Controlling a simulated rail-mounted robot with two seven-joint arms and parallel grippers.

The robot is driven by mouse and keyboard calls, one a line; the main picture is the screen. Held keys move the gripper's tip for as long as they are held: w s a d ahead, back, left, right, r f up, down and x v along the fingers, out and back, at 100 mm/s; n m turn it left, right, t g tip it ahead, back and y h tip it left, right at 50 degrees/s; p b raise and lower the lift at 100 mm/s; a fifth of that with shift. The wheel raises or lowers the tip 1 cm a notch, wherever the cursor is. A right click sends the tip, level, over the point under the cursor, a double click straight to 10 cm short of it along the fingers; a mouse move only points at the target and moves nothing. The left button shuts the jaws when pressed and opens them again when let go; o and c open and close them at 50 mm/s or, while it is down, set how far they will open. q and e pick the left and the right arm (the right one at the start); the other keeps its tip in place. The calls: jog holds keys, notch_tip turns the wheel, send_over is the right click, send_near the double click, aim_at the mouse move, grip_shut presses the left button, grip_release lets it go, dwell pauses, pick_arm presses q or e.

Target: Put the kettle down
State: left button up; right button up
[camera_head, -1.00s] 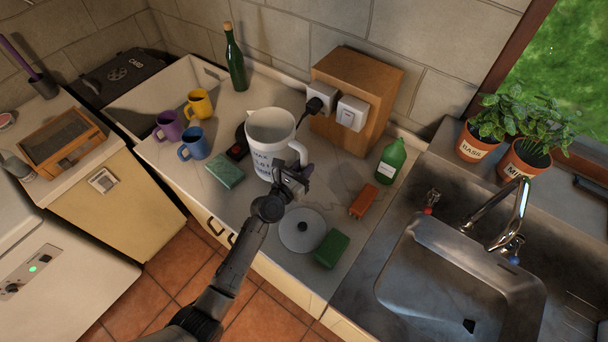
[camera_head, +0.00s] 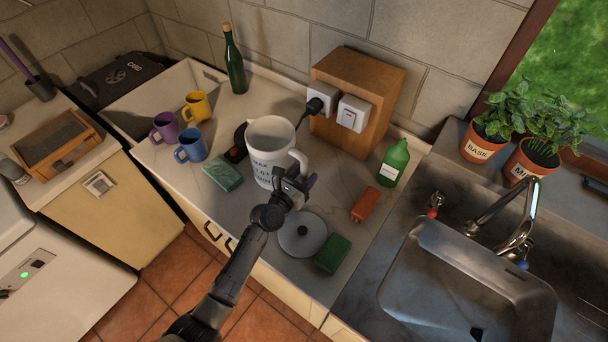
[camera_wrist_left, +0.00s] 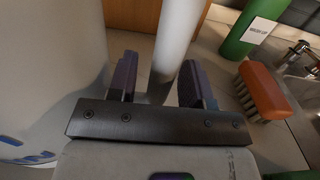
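My left gripper (camera_head: 298,182) is at the handle. In the left wrist view, the two fingers (camera_wrist_left: 160,85) are apart, on either side of the white handle (camera_wrist_left: 178,40), with a visible gap at the left finger. The kettle's body (camera_wrist_left: 50,70) fills the left of that view. My right gripper is not in view.
The sink (camera_head: 470,270) is far right.

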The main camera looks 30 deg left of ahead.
pick_arm(q)
jog(key=shift+r, duration=0.3)
jog(key=s, duration=0.3)
jog(key=s+a, duration=0.1)
jog(key=s, duration=0.3)
jog(key=s+a+p, duration=0.1)
jog(key=s, duration=0.2)
jog(key=shift+s+f, duration=0.2)
jog(key=shift+s, duration=0.05)
jog(key=shift+o, duration=0.5)
jog(key=shift+s, duration=0.55)
jog(key=shift+s+r, duration=0.1)
